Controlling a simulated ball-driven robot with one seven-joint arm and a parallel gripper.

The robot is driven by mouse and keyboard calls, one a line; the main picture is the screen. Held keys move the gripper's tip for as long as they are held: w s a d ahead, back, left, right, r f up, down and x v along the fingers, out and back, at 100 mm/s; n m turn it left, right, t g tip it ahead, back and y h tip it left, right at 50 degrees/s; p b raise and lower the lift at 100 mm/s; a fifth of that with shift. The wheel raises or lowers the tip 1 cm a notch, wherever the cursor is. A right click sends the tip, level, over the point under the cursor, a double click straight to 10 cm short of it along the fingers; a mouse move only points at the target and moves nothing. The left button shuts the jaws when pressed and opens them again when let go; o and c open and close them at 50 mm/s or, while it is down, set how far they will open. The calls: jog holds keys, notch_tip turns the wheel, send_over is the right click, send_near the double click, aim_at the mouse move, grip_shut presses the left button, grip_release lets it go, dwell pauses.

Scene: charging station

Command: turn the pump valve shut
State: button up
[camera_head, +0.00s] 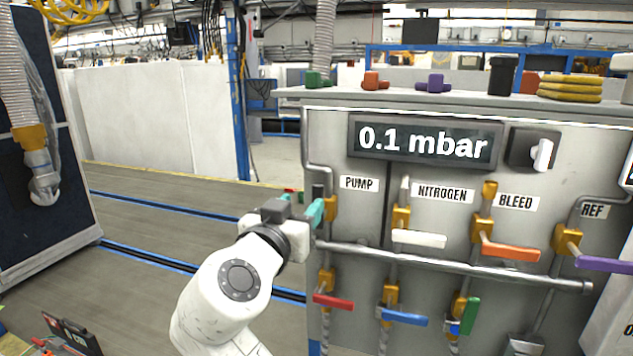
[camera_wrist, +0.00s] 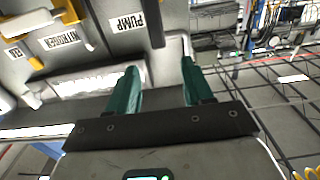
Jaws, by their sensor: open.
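The pump valve (camera_head: 330,209) has a yellow body below the PUMP label at the panel's left edge. Its black handle (camera_head: 318,191) points up in the head view. My gripper (camera_head: 300,207) is open, with teal fingers just left of and in front of this valve; one finger partly covers it. In the wrist view, my gripper (camera_wrist: 160,72) has its fingers apart with nothing between them. The black handle (camera_wrist: 153,22) lies ahead, in line with the gap between the fingers. Whether a finger touches the valve I cannot tell.
A horizontal pipe (camera_head: 450,265) crosses the panel just below. Nitrogen (camera_head: 419,239), bleed (camera_head: 511,250) and ref (camera_head: 605,264) handles lie to the right. Red (camera_head: 334,302), blue (camera_head: 404,318) and green (camera_head: 470,315) handles sit below the pipe. The display (camera_head: 425,142) reads 0.1 mbar. Floor left is open.

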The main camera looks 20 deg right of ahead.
aim_at(317, 188)
jog(key=p+x, duration=0.2)
jog(key=x, duration=0.6)
jog(key=shift+w+d+p, duration=0.2)
jog(key=shift+d+p, duration=0.05)
jog(key=shift+p, duration=0.1)
jog(key=shift+x, duration=0.8)
grip_shut()
